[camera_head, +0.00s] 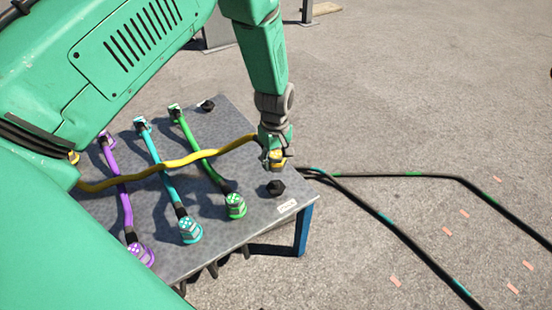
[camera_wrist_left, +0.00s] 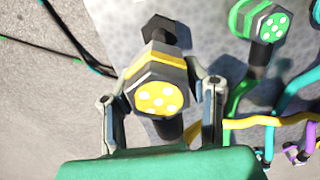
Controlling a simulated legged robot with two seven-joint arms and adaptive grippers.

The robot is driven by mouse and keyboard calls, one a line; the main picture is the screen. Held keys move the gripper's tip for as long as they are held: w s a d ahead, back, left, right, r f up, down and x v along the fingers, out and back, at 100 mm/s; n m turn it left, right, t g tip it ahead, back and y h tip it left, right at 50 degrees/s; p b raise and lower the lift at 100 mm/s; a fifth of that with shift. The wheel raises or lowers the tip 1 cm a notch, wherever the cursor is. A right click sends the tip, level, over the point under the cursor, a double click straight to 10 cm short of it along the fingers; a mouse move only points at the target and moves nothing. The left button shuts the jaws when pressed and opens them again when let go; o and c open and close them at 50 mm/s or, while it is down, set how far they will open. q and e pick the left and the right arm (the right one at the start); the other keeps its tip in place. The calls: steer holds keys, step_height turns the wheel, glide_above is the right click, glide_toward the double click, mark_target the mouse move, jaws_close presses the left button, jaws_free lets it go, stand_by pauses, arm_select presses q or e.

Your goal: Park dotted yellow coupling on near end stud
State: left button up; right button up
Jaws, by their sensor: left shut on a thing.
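The dotted yellow coupling (camera_head: 277,161) is held in my left gripper (camera_head: 276,154), above the table's right-hand part. In the left wrist view the coupling (camera_wrist_left: 158,92) shows its yellow face with pale dots between the two fingers of my left gripper (camera_wrist_left: 158,95). A black stud (camera_head: 276,188) stands on the table close to the coupling, a little nearer to me; it also shows past the coupling in the wrist view (camera_wrist_left: 159,30). Coupling and stud look apart. The yellow cable (camera_head: 180,163) runs left from the coupling across the other cables. My right gripper is not in view.
The grey table (camera_head: 255,222) bears dotted green (camera_head: 236,206), teal (camera_head: 190,230) and purple (camera_head: 141,254) couplings on their cables. Another black stud (camera_head: 207,105) stands at the far edge. Black cables (camera_head: 380,215) lie on the ground to the right, where most ground is clear.

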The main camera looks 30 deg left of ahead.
mark_target(275, 182)
arm_select(q)
step_height(275, 182, down, 7)
steer(key=b, duration=0.6)
steer(key=shift+a+r, duration=0.1)
steer(key=shift+r, duration=0.1)
steer(key=shift+f+b, duration=0.35)
steer(key=shift+f, duration=0.5)
steer(key=shift+s+p, duration=0.1)
steer(key=shift+p, duration=0.55)
steer(key=shift+f, duration=0.35)
steer(key=o, duration=1.4)
steer(key=shift+c, duration=0.2)
steer(key=shift+r, duration=0.1)
step_height(275, 182, up, 12)
steer(key=shift+f, duration=0.15)
